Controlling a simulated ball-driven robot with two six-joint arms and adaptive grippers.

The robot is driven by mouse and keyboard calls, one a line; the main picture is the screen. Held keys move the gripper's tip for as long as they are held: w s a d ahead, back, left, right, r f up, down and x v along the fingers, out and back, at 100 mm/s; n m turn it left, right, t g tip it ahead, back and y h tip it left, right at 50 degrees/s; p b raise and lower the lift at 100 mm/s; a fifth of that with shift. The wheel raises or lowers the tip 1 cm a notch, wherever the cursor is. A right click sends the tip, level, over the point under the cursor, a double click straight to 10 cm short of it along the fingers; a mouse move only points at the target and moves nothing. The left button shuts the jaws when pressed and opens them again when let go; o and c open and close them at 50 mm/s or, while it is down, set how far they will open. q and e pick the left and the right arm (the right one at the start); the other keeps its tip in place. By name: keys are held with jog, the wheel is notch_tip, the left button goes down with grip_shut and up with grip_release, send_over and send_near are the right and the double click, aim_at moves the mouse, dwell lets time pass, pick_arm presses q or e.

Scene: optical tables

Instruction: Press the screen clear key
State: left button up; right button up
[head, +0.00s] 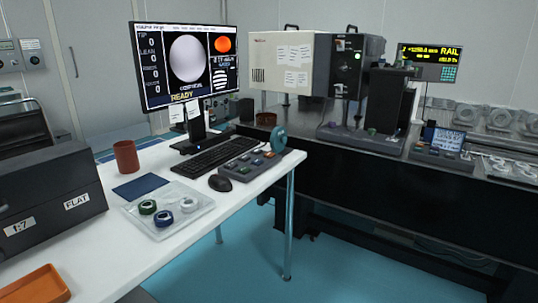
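A large monitor (187,60) stands on the white desk, with figures, round images and the yellow word READY on its screen. A grey control box (243,171) with several coloured keys lies on the desk right of the black keyboard (212,155). A yellow-lettered RAIL display (432,54) at the right has a small green keypad (449,73). Another control box (441,153) with a small blue screen sits on the dark table. I cannot read any key labels, so I cannot tell which key is the screen clear key. Neither gripper is in view.
A mouse (220,183), a clear tray (168,219) with ring-shaped parts, a brown cup (126,157) and an orange tray (35,287) are on the desk. A blue wheel (278,139) stands at its right corner. Blue floor (340,262) is open right of the desk.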

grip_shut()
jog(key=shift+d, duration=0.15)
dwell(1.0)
